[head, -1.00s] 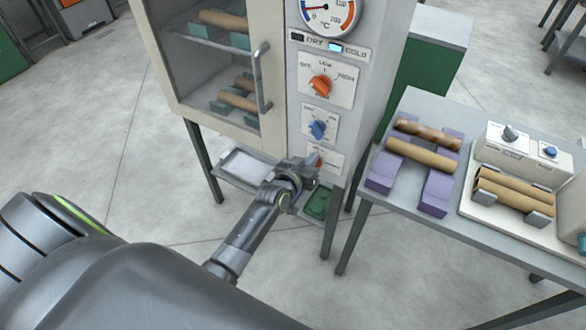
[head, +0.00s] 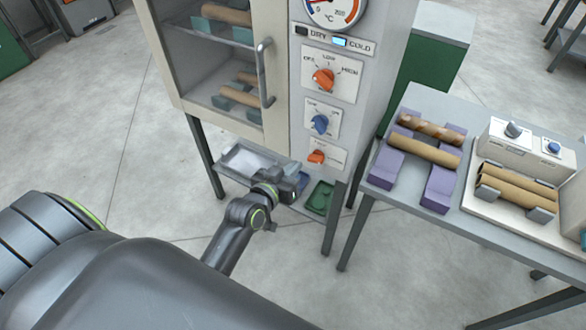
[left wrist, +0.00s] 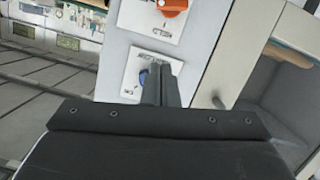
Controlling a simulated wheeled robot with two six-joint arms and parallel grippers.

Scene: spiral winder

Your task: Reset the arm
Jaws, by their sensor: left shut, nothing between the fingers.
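My left gripper (head: 298,184) is in front of the lower part of the oven cabinet, below its knobs and above the low shelf. Its fingers are shut with nothing between them, and they touch nothing that I can see. In the left wrist view the closed fingers (left wrist: 161,84) stand up at the middle and partly cover a blue knob (left wrist: 143,78). The cabinet panel carries an orange upper knob (head: 323,79), a blue middle knob (head: 320,123) and an orange lower knob (head: 317,156). My right gripper is not in view.
The cabinet door (head: 225,75) is closed, with a vertical handle (head: 264,73) and brown tubes behind its glass. A low shelf holds a metal tray (head: 245,161) and a green tray (head: 319,198). A table (head: 400,205) with purple cradles and tubes stands at the right.

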